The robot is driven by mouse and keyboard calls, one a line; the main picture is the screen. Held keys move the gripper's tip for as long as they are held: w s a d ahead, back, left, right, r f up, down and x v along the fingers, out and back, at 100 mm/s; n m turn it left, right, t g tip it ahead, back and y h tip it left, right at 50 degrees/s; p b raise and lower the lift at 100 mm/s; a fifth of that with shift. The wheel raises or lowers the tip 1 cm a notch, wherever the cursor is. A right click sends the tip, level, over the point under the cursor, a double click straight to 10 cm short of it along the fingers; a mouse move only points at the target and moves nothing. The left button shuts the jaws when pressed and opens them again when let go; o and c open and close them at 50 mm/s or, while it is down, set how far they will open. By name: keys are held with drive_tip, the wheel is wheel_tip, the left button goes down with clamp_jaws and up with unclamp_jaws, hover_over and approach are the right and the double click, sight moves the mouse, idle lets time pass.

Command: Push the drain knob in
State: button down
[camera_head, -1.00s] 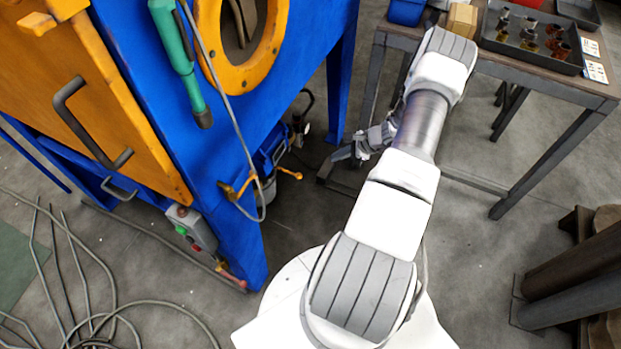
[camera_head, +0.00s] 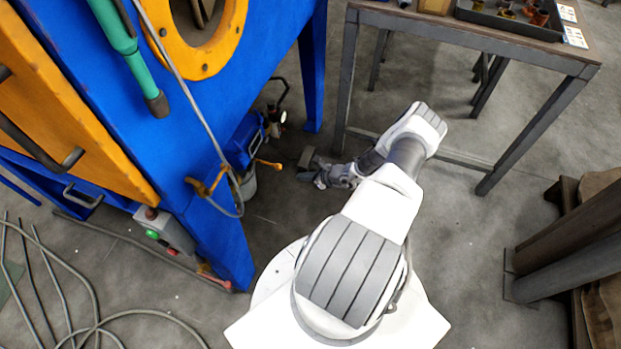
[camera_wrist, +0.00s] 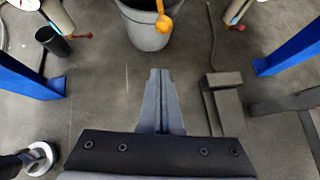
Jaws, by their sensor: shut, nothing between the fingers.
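An orange knob (camera_wrist: 164,22) shows at the top centre of the wrist view, over a grey bucket (camera_wrist: 148,32). It appears to be the orange handle (camera_head: 267,163) sticking out low beside the blue machine in the head view. How far in it sits cannot be told. My gripper (camera_head: 301,177) is low, to the right of the orange handle and apart from it. In the wrist view my gripper (camera_wrist: 162,74) has its grey fingers together, empty, pointing up the picture towards the bucket and knob.
The blue machine (camera_head: 215,245) stands at left, with a second orange handle (camera_head: 205,186) and a hanging cable. A grey block-like object (camera_wrist: 226,100) lies on the floor right of my fingers. A table (camera_head: 480,30) is at the back right.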

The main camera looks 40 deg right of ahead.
sight(262, 162)
drive_tip(key=w+a+f+b, duration=0.1)
drive_tip(key=w+a+b, duration=0.1)
drive_tip(key=w, duration=0.4)
drive_tip(key=shift+f, duration=0.1)
drive_tip(key=w+a, duration=0.3)
drive_tip(key=w, duration=0.2)
drive_tip(key=shift+p, duration=0.4)
drive_tip(key=shift+w+a, duration=0.1)
drive_tip(key=shift+w, duration=0.05)
